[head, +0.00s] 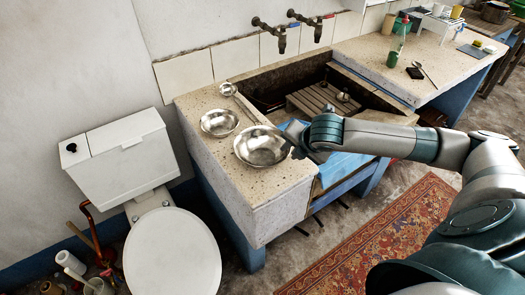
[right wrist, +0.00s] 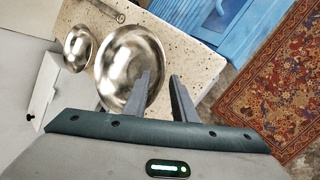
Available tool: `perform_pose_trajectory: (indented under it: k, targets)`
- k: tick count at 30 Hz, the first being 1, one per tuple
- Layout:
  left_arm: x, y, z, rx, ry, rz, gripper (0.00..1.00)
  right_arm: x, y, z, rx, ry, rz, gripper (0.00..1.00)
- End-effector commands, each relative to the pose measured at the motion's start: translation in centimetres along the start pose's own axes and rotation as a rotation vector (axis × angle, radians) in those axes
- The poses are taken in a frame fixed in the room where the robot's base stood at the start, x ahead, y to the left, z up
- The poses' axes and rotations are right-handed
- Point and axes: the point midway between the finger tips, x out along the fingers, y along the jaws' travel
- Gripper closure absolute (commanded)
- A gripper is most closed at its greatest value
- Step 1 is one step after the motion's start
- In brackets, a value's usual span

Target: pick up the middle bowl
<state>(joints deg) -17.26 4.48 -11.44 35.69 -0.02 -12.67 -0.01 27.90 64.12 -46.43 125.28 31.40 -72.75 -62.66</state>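Three round metal vessels stand in a row on the speckled stone ledge. The large bowl (head: 258,149) is nearest the front. A smaller bowl (head: 218,123) is behind it to the left, and a small ladle-like cup (head: 228,89) is farther back. My right gripper (head: 297,148) is at the large bowl's right rim. In the right wrist view its fingers (right wrist: 160,82) are apart and empty. One finger overlaps the inside of the large bowl (right wrist: 124,62); the other is just outside its rim. I cannot tell whether they touch it. The smaller bowl also shows there (right wrist: 78,47). My left gripper is out of view.
The sunken trough (head: 275,84) with a wooden rack (head: 318,101) lies behind and right of the bowls. Two taps (head: 280,38) are on the tiled wall. A toilet (head: 170,250) stands left of the ledge. A red rug (head: 375,235) covers floor at the right.

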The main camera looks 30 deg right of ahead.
Motion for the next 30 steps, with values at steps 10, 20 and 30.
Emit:
perform_pose_trajectory:
  k: [10,20,30]
  targets:
    - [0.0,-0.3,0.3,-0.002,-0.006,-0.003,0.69,0.6,0.0,0.0,-0.001,-0.001,0.000,0.76]
    - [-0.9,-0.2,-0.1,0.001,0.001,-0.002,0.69,2.2,-0.1,-0.3,0.000,0.001,-0.002,0.76]
    - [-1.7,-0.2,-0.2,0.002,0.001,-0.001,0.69,5.6,-0.2,-0.5,-0.001,0.000,0.000,0.76]
